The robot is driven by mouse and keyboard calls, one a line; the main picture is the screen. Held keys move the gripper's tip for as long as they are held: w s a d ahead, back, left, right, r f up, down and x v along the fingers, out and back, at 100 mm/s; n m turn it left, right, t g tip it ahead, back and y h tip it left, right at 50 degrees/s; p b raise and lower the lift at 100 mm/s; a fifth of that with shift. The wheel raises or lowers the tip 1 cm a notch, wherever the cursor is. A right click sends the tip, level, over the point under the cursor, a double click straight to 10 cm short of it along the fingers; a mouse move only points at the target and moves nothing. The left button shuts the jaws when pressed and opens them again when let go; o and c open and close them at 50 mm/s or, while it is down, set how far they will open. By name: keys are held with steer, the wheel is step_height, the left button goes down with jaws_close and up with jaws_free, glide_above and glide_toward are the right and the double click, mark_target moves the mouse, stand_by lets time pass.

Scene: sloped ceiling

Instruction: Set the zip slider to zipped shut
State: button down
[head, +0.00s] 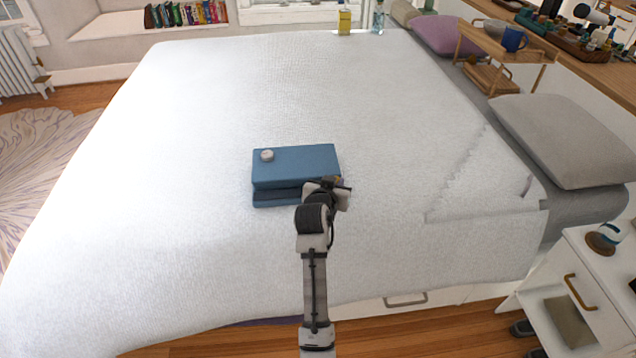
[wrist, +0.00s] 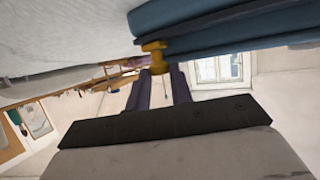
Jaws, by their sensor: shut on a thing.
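A blue zip case (head: 296,163) lies on the white bed, and its layered side faces me. In the wrist view the blue case (wrist: 220,25) fills the upper right. A small brass-yellow zip slider (wrist: 154,55) shows at the case's edge. My gripper (head: 332,186) is at the case's front right corner. In the wrist view the dark fingers of my gripper (wrist: 160,85) are close together, with the slider at their tips. They are shut on the slider. The head view shows only a tiny bit of the slider beside the gripper.
A small white round object (head: 267,155) rests on top of the case. The white bedspread (head: 180,120) around the case is clear. Pillows (head: 565,140) and a wooden tray stand (head: 492,78) are at the right. A yellow can (head: 344,21) and a bottle (head: 378,18) stand at the far edge.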

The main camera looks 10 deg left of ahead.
steer(key=shift+d, duration=0.25)
steer(key=c, duration=1.2)
jaws_free()
steer(key=shift+c, duration=0.2)
steer(key=shift+s+a+r, duration=0.15)
steer(key=shift+s, duration=0.3)
steer(key=b+v, duration=0.2)
steer(key=v, duration=1)
steer(key=shift+s+r, duration=0.2)
steer(key=shift+s, duration=0.15)
